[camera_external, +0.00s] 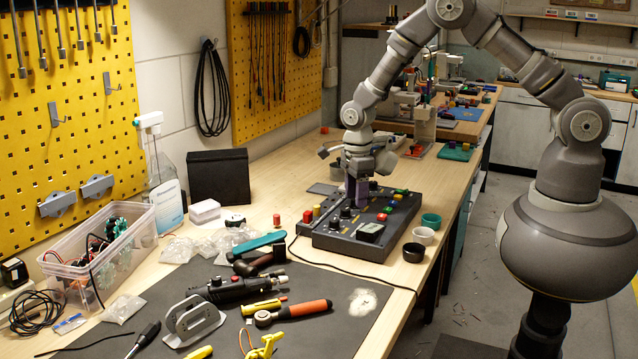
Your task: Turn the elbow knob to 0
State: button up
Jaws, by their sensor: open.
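A dark grey control box (325,236) lies on the wooden bench. Several black knobs (335,223) stand in a row on its left part, but the labels are too small to read, so I cannot tell which is the elbow knob or where it points. Coloured buttons (398,193) sit towards its far right side. My gripper (357,203) is open and points down over the far left part of the box, close to the far end of the knob row. The fingers hide what lies right behind them, and I cannot tell whether they touch a knob.
Small cups, one white (423,236), one green (431,220) and one black (413,252), stand along the bench's right edge. Tools and a dark mat (350,335) fill the front. A black case (218,176) stands behind.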

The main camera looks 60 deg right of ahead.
jog(key=shift+f, duration=0.45)
grip_shut()
